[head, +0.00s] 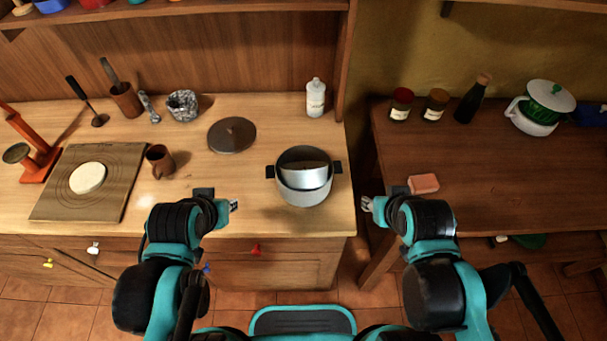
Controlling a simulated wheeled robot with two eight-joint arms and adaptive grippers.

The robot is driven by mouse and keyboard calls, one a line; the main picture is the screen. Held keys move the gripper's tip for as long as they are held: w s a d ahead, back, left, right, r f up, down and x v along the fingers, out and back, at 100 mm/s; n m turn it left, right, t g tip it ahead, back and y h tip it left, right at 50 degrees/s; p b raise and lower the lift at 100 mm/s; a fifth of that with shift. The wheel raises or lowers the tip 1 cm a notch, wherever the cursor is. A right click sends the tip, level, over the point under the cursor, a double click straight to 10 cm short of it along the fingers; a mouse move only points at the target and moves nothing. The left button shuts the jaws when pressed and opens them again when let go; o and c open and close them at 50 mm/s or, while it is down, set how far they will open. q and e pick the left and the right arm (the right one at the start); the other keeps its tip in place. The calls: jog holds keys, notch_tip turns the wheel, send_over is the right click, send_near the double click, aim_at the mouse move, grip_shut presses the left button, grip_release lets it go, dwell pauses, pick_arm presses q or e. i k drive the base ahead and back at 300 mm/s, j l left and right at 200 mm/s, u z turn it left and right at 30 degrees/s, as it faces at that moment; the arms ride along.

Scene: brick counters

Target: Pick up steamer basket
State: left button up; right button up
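A grey pot (305,197) with black side handles stands near the front right of the light wooden counter. A shiny silver piece, which looks like the steamer basket (304,173), sits inside the pot; its lower part is hidden. My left gripper (234,206) is left of the pot, near the counter's front edge, apart from it. My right gripper (367,204) is right of the pot, by the gap between the counters, also apart. Both look empty; their fingers are too small to tell open from shut.
A dark round lid (232,135) lies behind the pot to the left. A white bottle (316,97) stands at the back. A brown mug (160,161) and a board (91,182) with dough are at left. A pink block (423,183) lies on the dark right table (480,165).

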aim_at(316, 176)
jog(key=k+z, duration=0.15)
jog(key=k, duration=0.5)
jog(key=i+j+z, duration=0.1)
jog(key=z, duration=0.3)
jog(key=j+z, duration=0.2)
jog(key=z, duration=0.15)
jog(key=j+z, duration=0.25)
jog(key=z, duration=0.15)
jog(key=i+j+z, duration=0.1)
jog(key=z, duration=0.25)
jog(key=j, duration=0.4)
